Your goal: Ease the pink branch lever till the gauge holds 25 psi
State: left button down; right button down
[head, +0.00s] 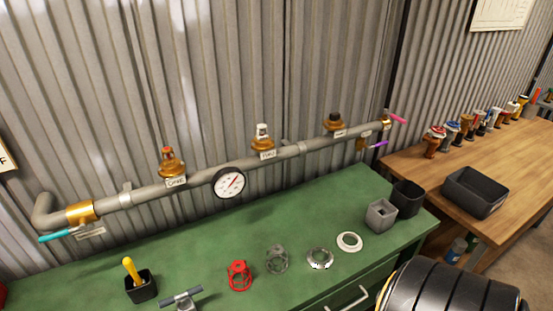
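The pink lever (397,117) sticks out at the far right end of the grey pipe (313,146), angled down to the right. The round gauge (229,182) has a white face and black rim and sits mid-pipe. Its red needle slants toward the upper right; the numbers are too small to read. A purple lever (378,145) is just below the pink one, and a cyan lever (56,236) is at the pipe's left end.
Three brass valves stand along the pipe, the left one (169,166) with an orange-red top. The green bench (215,246) holds a red handwheel (239,275), rings, a yellow-handled tool in a black cup (142,286) and grey containers. A wooden bench (425,178) stands at right with a tray (475,192).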

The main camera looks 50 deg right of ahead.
aim_at(396, 118)
jog(key=z, duration=1.1)
